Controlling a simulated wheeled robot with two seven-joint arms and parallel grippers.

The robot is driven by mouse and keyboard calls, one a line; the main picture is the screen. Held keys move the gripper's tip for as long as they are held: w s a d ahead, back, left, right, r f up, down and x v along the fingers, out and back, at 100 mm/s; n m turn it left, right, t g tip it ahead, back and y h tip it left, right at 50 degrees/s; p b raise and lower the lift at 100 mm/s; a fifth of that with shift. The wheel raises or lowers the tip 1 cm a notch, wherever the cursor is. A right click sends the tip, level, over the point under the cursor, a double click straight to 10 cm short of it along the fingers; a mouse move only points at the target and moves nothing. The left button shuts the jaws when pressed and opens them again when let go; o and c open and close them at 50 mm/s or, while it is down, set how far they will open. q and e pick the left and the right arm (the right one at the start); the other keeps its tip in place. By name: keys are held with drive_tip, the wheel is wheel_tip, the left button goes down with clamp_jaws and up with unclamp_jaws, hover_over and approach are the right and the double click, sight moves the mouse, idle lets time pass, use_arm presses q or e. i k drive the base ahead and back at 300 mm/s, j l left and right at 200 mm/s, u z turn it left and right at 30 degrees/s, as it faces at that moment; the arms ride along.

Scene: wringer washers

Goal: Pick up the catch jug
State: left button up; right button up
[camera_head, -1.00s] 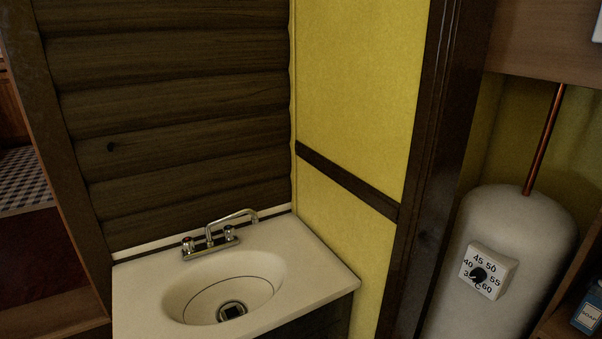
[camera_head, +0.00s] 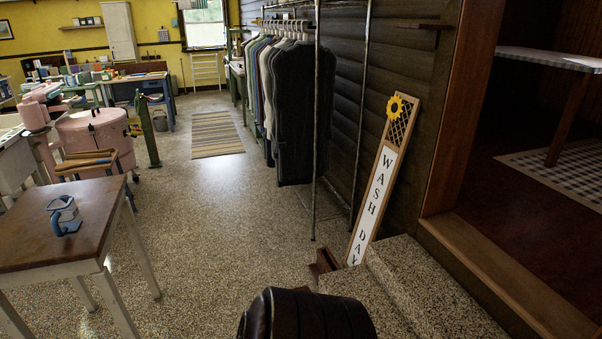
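A small blue and white jug (camera_head: 64,215) with a blue handle stands on a brown-topped table (camera_head: 30,250) at the left. It looks like the catch jug, but I cannot read any marking on it. Nothing is touching it except the tabletop.
Speckled steps (camera_head: 420,290) and a leaning WASH DAY sign (camera_head: 376,190) are at the right. A garment rack (camera_head: 317,130) lines the wall. A pink washer (camera_head: 95,135) stands beyond the table. The middle floor is clear.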

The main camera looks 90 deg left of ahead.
sight(64, 213)
drive_tip(key=u, duration=4.25)
drive_tip(key=i+l+u, duration=0.2)
drive_tip(key=i+u, duration=0.15)
drive_tip(key=i, duration=0.2)
